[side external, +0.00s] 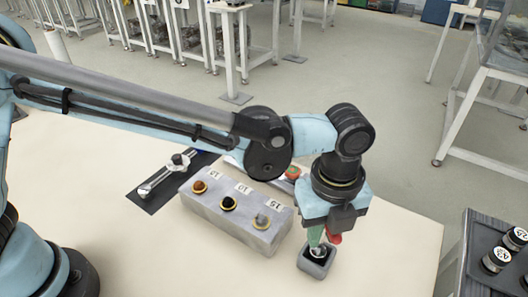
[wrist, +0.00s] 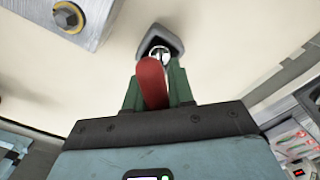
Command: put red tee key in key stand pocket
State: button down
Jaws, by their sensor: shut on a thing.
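The red tee key shows its red handle (side external: 334,238) at my gripper in the side view, and the handle (wrist: 152,82) fills the middle of the wrist view. My gripper (side external: 318,238) points down with its green fingers (wrist: 154,88) shut on the key. The key stand (side external: 317,265) is a small dark grey cup directly below my gripper; it also shows in the wrist view (wrist: 174,40). The key's silver shaft (wrist: 160,55) lines up with the dark pocket. Its lower end is at the opening, but I cannot tell how deep it sits.
A grey block (side external: 222,213) with several labelled, ringed holes stands just left of the stand. A black mat (side external: 150,196) with a silver wrench (side external: 160,180) lies farther left. A red and green piece (side external: 292,172) is behind my arm. A cart with black cylinders (side external: 497,260) stands right.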

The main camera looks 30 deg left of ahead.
jog(key=shift+f, duration=0.9)
jog(key=shift+f, duration=0.1)
jog(key=c, duration=1)
grip_release()
